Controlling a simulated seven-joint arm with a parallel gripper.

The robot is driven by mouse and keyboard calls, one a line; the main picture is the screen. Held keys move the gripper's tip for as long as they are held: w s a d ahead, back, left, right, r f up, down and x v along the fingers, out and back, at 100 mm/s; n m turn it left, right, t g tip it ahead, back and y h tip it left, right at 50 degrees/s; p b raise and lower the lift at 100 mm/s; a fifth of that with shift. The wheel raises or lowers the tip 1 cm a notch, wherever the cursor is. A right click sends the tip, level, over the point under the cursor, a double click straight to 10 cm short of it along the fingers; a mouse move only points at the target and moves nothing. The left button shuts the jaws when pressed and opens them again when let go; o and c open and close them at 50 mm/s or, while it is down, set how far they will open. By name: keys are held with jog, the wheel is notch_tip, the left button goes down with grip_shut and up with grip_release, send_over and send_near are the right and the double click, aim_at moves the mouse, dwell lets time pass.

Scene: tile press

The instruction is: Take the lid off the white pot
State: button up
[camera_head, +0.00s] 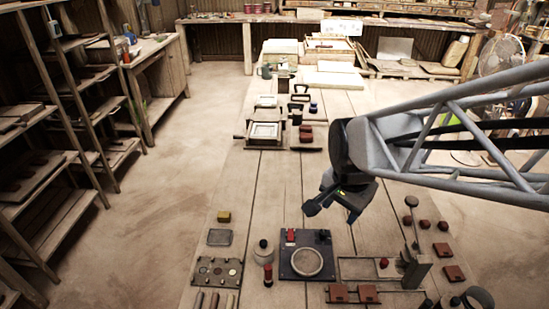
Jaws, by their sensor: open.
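A small off-white pot (263,255) stands upright on the plank table, left of the dark square plate. A small dark knob shows on its top; the seam between lid and pot is too small to tell. My gripper (332,210) is open and empty above the table, to the right of the pot and farther back. It is apart from the pot, and my arm reaches in from the right.
A dark square plate (307,280) with a pale round disc and a red lever (291,235) stands right of the pot. A grey tray (219,237) and yellow block (224,217) lie left. Bare planks lie behind.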

jog(key=w+a+f+m, duration=0.7)
jog(key=a+f, duration=0.2)
jog(key=m+g, duration=0.2)
jog(key=m, duration=0.4)
send_over(263, 242)
jog(key=f, duration=1)
jog(key=shift+w+d+f, duration=0.1)
jog(key=shift+w+f, duration=0.15)
jog(key=shift+f, duration=0.05)
jog(key=shift+f, duration=0.1)
jog(key=shift+f, duration=1.2)
jog(key=shift+s+f, duration=0.2)
jog(key=shift+f, duration=2.4)
jog(key=shift+c, duration=0.4)
jog(key=c, duration=0.9)
